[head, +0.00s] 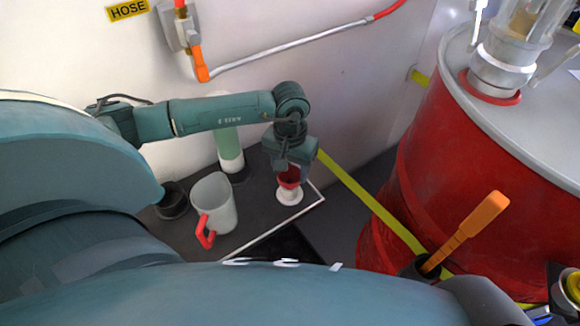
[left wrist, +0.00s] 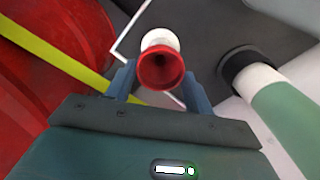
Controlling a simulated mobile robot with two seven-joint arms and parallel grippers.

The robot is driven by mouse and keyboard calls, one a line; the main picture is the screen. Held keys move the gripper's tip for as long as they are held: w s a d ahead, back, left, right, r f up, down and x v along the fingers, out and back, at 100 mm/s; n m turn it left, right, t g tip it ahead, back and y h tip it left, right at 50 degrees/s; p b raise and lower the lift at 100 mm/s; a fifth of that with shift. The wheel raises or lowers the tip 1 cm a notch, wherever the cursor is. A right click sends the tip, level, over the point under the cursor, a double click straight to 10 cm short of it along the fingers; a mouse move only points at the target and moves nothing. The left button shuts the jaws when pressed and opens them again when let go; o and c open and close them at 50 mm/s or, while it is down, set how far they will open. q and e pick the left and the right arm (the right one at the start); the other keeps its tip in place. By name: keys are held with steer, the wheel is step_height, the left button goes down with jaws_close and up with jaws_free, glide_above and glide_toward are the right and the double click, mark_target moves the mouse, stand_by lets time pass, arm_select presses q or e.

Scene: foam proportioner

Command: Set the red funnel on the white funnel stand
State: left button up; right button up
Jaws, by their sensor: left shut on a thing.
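My left gripper (head: 292,168) is shut on the red funnel (head: 289,177) at the far part of the dark tabletop. In the left wrist view the funnel (left wrist: 161,68) sits between the two fingers (left wrist: 160,88), its wide mouth facing the camera. The white funnel stand (head: 289,195) is directly below the funnel in the head view. It also shows just beyond the funnel's rim in the left wrist view (left wrist: 160,39). The funnel's lower end is hidden, so I cannot tell whether it touches or sits in the stand. My right gripper is not in view.
A clear jug with a red handle (head: 214,205) and a green-and-white bottle (head: 229,148) stand left of the stand. A dark round cup (head: 172,201) is farther left. A white edge strip (head: 272,231) borders the table; a red drum (head: 480,150) stands right.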

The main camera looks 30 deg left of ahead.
arm_select(q)
steer(key=shift+f+b, duration=0.4)
steer(key=shift+f, duration=0.1)
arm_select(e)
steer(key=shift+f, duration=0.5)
arm_select(q)
steer(key=o, duration=0.7)
steer(key=shift+r+p, duration=0.3)
steer(key=shift+r, duration=0.15)
steer(key=shift+r+p, duration=2.15)
steer(key=shift+r, duration=1.55)
step_height(320, 180, up, 3)
steer(key=shift+f+p, duration=0.15)
steer(key=shift+p, duration=0.55)
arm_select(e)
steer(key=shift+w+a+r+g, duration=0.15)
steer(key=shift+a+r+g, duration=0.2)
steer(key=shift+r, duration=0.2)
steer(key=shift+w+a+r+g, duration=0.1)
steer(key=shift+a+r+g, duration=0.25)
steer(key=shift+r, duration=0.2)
